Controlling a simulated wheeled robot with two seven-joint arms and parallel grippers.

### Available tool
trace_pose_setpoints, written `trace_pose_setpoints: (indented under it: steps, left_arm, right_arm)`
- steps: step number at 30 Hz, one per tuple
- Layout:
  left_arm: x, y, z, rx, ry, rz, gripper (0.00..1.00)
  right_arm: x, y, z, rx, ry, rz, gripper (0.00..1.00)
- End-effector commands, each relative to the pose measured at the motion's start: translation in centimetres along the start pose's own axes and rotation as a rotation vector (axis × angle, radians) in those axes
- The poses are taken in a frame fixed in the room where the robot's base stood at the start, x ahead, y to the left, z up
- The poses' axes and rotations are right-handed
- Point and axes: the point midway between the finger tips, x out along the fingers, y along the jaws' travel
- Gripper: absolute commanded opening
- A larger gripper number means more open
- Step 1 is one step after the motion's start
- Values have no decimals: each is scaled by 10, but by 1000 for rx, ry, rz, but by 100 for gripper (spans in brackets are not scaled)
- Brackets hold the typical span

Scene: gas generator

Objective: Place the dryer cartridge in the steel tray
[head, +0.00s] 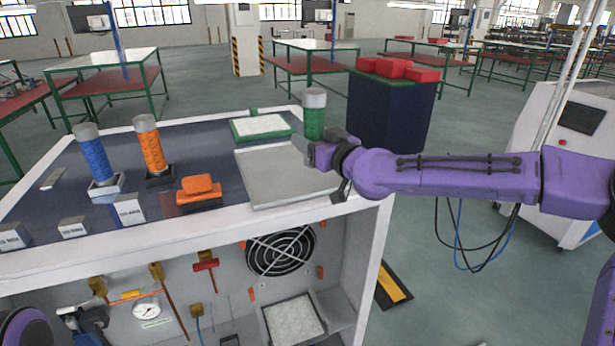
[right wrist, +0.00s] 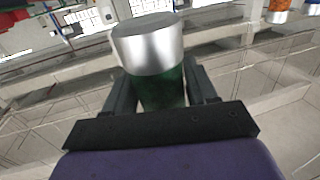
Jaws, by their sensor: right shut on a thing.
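A green cartridge with a silver cap (head: 314,116) is upright at the back right of the cabinet top, by the far right corner of the steel tray (head: 265,190). My right gripper (head: 308,148) is shut on this green cartridge. In the right wrist view the green cartridge (right wrist: 160,85) stands between the two fingers (right wrist: 160,92). Its lower end is hidden by the gripper, so I cannot tell whether it touches anything. The tray looks flat and empty. My left gripper (head: 88,322) shows dimly at the lower left; its jaws are unclear.
A blue cartridge (head: 93,155) and an orange cartridge (head: 150,143) stand upright in bases on the left. An orange block (head: 199,190) and white label blocks (head: 129,210) lie near the front edge. A green-rimmed holder (head: 260,126) lies behind the tray.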

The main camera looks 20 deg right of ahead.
Motion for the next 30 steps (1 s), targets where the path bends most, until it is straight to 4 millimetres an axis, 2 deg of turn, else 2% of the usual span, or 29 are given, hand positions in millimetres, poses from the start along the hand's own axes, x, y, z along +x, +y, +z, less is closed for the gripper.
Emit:
trace_pose_setpoints:
  steps: [1,7,9,13,19,24,25,27,30]
  left_arm:
    - [16,1,7,0,0,0,86]
    - [26,2,11,0,0,0,86]
    - [34,3,14,0,0,0,86]
    - [55,5,23,0,0,0,86]
    - [51,5,21,0,0,0,86]
    - [55,5,23,0,0,0,86]
    - [55,5,23,0,0,0,86]
    - [54,5,22,0,0,0,86]
    - [54,5,22,0,0,0,86]
  right_arm:
    - [8,3,17,0,3,2,13]
    - [22,7,28,-1,5,0,13]
    - [28,9,38,0,4,2,13]
    - [27,9,65,1,4,0,13]
    - [27,9,61,-1,5,0,13]
    - [27,8,66,-2,5,0,13]
    - [27,8,66,-2,3,0,60]
    - [27,8,65,-1,3,0,82]
    - [27,8,65,-1,3,0,82]
